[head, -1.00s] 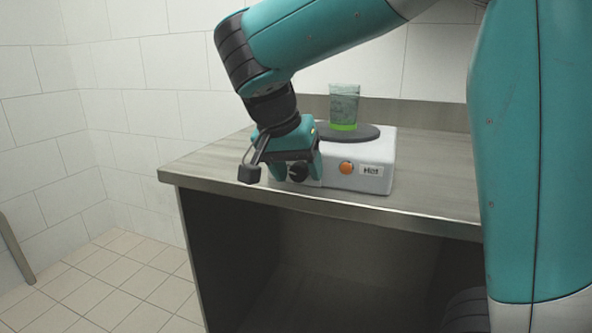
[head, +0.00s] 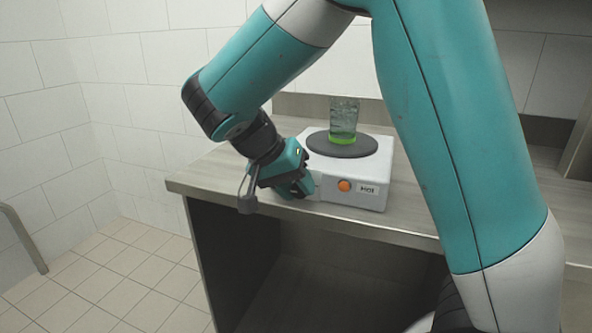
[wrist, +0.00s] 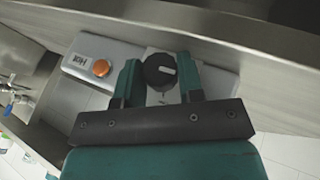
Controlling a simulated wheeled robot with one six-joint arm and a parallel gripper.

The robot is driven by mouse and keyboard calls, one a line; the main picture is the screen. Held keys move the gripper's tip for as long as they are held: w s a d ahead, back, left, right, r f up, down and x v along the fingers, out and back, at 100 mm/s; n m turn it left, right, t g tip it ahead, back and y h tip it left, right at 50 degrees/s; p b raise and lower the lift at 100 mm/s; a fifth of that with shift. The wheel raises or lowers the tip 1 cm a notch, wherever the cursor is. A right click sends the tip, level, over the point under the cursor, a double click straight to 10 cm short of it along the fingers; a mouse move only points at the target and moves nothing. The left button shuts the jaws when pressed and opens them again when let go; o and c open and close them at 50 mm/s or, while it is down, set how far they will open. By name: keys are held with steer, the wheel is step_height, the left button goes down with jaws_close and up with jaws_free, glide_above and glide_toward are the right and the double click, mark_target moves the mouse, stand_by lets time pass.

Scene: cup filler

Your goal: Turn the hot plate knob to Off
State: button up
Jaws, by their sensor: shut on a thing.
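The hot plate (head: 367,183) is a white box with a dark round heating disc, standing on the metal counter. Its black knob (wrist: 157,67) has a short pale mark, which points to the right in the wrist view. My gripper (wrist: 159,82) has its two teal fingers on either side of the knob and is shut on it. In the head view my gripper (head: 306,186) is at the left part of the front panel and hides most of the knob. An orange round light (head: 344,185) and a "Hot" label (head: 368,189) are on the panel to its right.
A clear cup (head: 343,119) with green at its bottom stands on the heating disc (head: 342,143). The counter's front edge (head: 400,236) runs just in front of the hot plate. Bare counter (head: 210,172) lies to the left.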

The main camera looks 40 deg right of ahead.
steer(key=shift+s, duration=0.1)
steer(key=o, duration=0.9)
steer(key=shift+o, duration=0.2)
steer(key=shift+r, duration=0.1)
steer(key=p+v, duration=0.9)
steer(key=v, duration=0.8)
steer(key=shift+a, duration=0.15)
